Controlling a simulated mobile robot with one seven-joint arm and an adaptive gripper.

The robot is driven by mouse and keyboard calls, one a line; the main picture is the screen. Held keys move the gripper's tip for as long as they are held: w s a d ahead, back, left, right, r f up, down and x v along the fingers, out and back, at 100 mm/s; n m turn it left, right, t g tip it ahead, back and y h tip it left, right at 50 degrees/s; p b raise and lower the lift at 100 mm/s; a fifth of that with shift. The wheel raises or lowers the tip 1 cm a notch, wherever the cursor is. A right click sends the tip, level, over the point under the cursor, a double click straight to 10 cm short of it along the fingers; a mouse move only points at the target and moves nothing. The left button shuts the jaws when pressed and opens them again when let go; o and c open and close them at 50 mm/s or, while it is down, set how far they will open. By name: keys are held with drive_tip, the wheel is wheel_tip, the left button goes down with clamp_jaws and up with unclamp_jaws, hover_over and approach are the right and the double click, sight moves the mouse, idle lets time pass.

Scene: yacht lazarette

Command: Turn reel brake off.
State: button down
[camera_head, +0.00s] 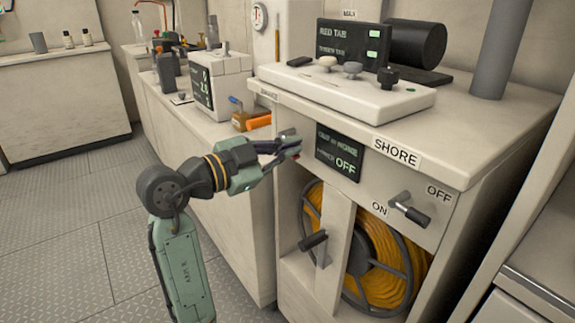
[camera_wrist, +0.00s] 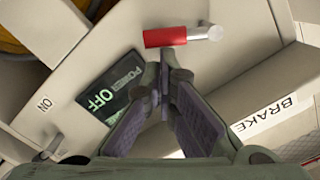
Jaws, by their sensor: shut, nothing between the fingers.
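The brake lever has a red grip (camera_wrist: 165,37) on a metal pivot (camera_wrist: 208,32), at the top of the wrist view. In the head view my gripper (camera_head: 284,149) mostly hides the lever; a bit of metal and red shows by the fingertips. My gripper (camera_wrist: 165,82) is shut and empty, its fingertips just short of the red grip in the wrist view. I cannot tell whether they touch it. The BRAKE label (camera_wrist: 263,116) is on the white panel to the right. The reel (camera_head: 385,262) with yellow hose or cable sits in the cabinet below.
A dark display (camera_head: 339,152) reading OFF is beside my gripper. A SHORE lever (camera_head: 409,210) with ON and OFF labels is at the right. A dark reel crank (camera_head: 313,240) sticks out below. Orange items (camera_head: 257,122) lie on the counter behind my gripper.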

wheel_tip(320, 180, down, 2)
drive_tip(key=m+b, duration=0.1)
drive_tip(key=b, duration=0.1)
drive_tip(key=m+b, duration=0.2)
drive_tip(key=shift+f+b, duration=0.25)
drive_tip(key=shift+b, duration=0.1)
drive_tip(key=m+b, duration=0.2)
drive_tip(key=w+f+m+b, duration=0.1)
drive_tip(key=m+b, duration=0.1)
drive_tip(key=b, duration=0.1)
drive_tip(key=a+f+m+b, duration=0.1)
drive_tip(key=m+b, duration=0.1)
drive_tip(key=shift+w+t, duration=0.25)
drive_tip(key=shift+t, duration=0.05)
drive_tip(key=shift+w+a+f+b, duration=0.15)
drive_tip(key=shift+b, duration=0.35)
drive_tip(key=shift+w, duration=0.1)
drive_tip(key=shift+a, duration=0.2)
